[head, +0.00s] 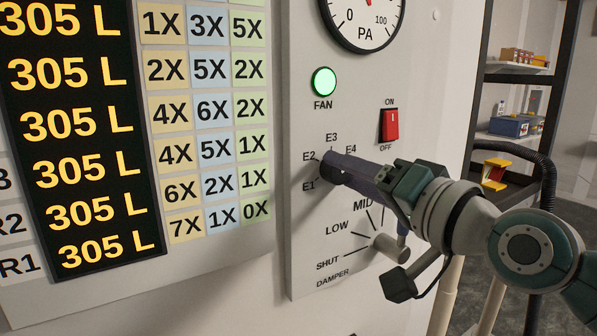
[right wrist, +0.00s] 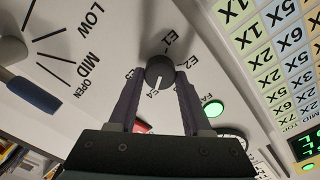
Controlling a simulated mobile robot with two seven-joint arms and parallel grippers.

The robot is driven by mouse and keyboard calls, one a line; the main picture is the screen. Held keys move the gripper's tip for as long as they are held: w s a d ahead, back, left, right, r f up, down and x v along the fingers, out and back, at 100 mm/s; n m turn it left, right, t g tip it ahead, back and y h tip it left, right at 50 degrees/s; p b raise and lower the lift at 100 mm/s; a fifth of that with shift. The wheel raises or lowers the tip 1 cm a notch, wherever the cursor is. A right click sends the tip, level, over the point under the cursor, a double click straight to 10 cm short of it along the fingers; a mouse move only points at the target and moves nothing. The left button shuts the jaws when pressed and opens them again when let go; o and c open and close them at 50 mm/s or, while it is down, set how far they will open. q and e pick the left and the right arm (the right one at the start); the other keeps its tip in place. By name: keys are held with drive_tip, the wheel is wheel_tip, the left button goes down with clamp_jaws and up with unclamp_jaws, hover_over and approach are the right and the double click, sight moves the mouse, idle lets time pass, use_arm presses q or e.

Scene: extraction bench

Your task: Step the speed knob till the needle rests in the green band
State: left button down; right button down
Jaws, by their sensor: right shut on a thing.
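The speed knob (right wrist: 159,72) is a dark round knob on the grey panel, ringed by labels E1, E2 and others. Its white pointer line points toward the E4 label in the right wrist view. My right gripper (right wrist: 158,80) has one dark finger on each side of the knob and is shut on it. In the head view the right gripper (head: 335,168) reaches in from the right and its fingers hide the knob. My left gripper is not in view.
A green FAN lamp (head: 324,82) is lit above the knob. A red ON/OFF switch (head: 390,125) sits to the right. The damper handle (head: 391,248) is just below my right gripper. A board (head: 208,262) of numbers stands at left, shelves (head: 513,136) at right.

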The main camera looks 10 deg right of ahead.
idle(0.3)
drive_tip(key=shift+c, duration=1.7)
unclamp_jaws()
drive_tip(key=v, duration=1)
drive_tip(key=shift+b, duration=0.3)
